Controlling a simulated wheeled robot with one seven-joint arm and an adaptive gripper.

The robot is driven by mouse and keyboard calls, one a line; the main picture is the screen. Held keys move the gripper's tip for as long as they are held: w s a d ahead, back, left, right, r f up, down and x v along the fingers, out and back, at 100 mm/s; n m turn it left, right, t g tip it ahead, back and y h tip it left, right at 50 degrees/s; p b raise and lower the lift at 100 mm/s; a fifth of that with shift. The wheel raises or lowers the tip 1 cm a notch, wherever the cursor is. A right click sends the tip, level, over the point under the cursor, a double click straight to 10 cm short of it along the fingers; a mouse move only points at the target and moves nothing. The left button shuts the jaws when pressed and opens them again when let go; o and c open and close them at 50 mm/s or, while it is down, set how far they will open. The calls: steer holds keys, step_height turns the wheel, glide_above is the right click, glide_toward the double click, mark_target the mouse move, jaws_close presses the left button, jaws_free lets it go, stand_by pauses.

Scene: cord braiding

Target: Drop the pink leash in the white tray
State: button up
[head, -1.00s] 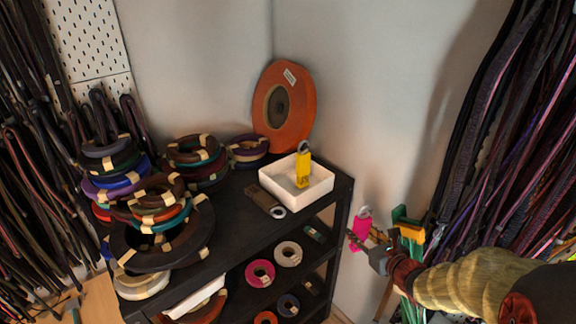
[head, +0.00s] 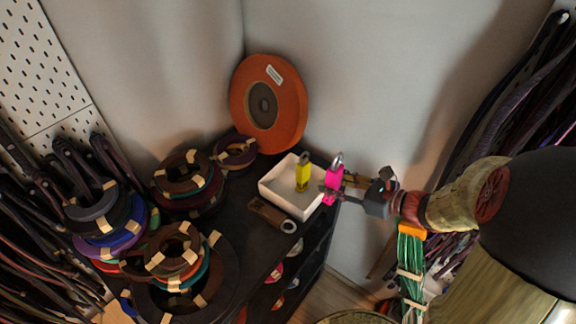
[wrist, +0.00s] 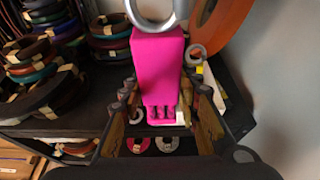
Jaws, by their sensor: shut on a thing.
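The pink leash (head: 332,182), a small block with a metal ring on top, is held between the fingers of my gripper (head: 336,188). It also fills the middle of the wrist view (wrist: 158,68), with my gripper's fingers (wrist: 160,115) on both sides. The white tray (head: 277,201) sits on the black shelf's top. The leash is at the tray's right edge in the head view; I cannot tell how high above the rim it is. A yellow item with a ring (head: 303,176) stands in the tray.
A brown item with a ring (head: 270,215) lies in front of the tray on the black shelf (head: 258,240). Stacks of coiled cords (head: 180,255) fill the shelf's left. An orange disc (head: 285,95) leans on the wall behind. Hanging straps are at the right.

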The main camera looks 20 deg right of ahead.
mark_target(309, 176)
steer(key=w+f, duration=0.3)
steer(key=w, duration=0.1)
steer(key=w+d+f+p, duration=0.1)
steer(key=w+f, duration=0.2)
steer(key=w, duration=0.1)
steer(key=w+f, duration=0.2)
steer(key=w, duration=0.3)
steer(key=shift+d+f, duration=0.2)
steer(key=shift+f, duration=0.2)
steer(key=shift+w+f+p, duration=0.3)
steer(key=shift+w+f, duration=0.1)
steer(key=shift+f, duration=0.25)
step_height(309, 176, down, 3)
steer(key=shift+r, duration=0.1)
steer(key=shift+f+b, duration=0.5)
steer(key=shift+f, duration=0.1)
